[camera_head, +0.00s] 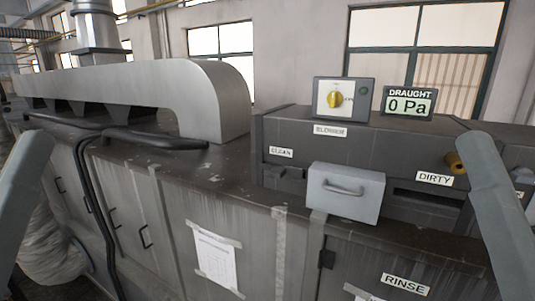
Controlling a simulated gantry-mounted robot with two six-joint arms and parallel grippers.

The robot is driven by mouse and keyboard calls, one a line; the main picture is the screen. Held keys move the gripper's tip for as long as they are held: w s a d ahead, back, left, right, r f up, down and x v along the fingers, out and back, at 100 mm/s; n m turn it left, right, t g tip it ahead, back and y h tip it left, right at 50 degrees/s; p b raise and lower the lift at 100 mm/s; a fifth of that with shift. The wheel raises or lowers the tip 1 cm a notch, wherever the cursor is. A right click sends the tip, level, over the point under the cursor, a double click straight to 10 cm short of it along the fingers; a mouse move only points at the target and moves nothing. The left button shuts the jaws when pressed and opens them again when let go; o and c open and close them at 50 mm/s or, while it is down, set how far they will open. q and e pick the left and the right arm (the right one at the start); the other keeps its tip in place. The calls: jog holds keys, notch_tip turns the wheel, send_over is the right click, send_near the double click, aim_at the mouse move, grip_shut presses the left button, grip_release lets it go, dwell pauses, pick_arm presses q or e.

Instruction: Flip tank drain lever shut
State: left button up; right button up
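I cannot make out a tank drain lever in the head view. The lower cabinet front labelled RINSE (405,285) is at the bottom right, cut off by the frame edge. A brass-yellow cylindrical part (455,162) sticks out beside the DIRTY label (434,179), close to my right arm; I cannot tell what it belongs to. Links of both my arms show at the left and right edges. Neither gripper is in view.
A blower box (322,112) with a yellow knob and a draught display reading 0 Pa (408,103) stand on the grey housing. A grey drawer with a handle (345,191) juts out below the CLEAN label (281,153). A large metal duct (150,85) runs along the left.

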pick_arm(q)
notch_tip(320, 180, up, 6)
jog(key=p, duration=0.3)
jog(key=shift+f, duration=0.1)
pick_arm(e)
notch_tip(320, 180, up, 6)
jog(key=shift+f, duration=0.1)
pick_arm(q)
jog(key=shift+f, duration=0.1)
